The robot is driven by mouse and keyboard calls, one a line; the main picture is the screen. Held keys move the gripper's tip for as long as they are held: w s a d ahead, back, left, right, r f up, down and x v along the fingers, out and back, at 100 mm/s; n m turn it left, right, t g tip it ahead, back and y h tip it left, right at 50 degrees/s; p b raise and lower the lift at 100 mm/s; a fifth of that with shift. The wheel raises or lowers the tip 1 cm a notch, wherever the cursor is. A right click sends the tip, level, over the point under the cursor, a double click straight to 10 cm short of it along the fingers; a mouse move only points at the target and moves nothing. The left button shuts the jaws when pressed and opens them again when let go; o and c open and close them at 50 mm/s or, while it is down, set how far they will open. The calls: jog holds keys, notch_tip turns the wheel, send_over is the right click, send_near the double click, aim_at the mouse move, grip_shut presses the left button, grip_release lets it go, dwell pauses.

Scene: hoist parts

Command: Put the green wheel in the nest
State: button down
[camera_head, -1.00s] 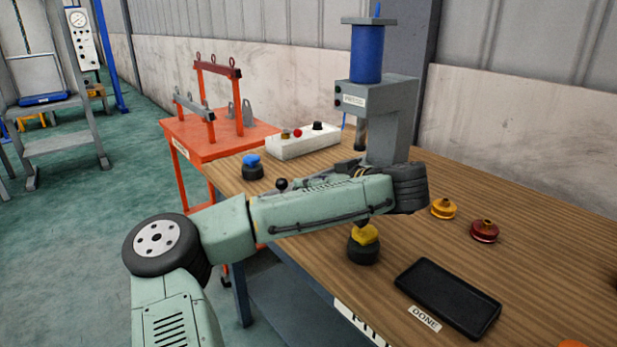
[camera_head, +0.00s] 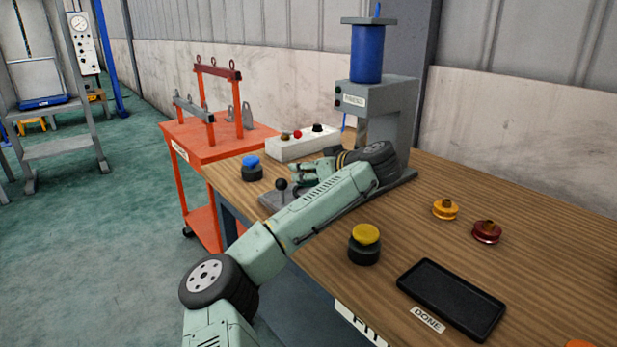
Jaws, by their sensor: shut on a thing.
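My gripper (camera_head: 303,173) shows at the far edge of the table, behind my forearm and close to a grey plate with a black ball knob. Its fingers are small and partly covered by my arm. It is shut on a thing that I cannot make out. I see no green wheel standing free on the table. I cannot pick out the nest; my arm covers the area in front of the press (camera_head: 388,115).
A yellow wheel (camera_head: 445,209), a red wheel (camera_head: 487,231) and a black DONE tray (camera_head: 402,290) are at right. A white switch box (camera_head: 290,148) stands at the back.

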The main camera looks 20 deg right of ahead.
jog(key=shift+s+f+p, duration=0.1)
jog(key=shift+f+p, duration=0.25)
jog(key=shift+f, duration=1.1)
jog(key=c, duration=1)
grip_release()
jog(key=shift+f, duration=0.2)
jog(key=shift+c, duration=0.2)
jog(key=o, duration=0.3)
jog(key=shift+r, duration=0.1)
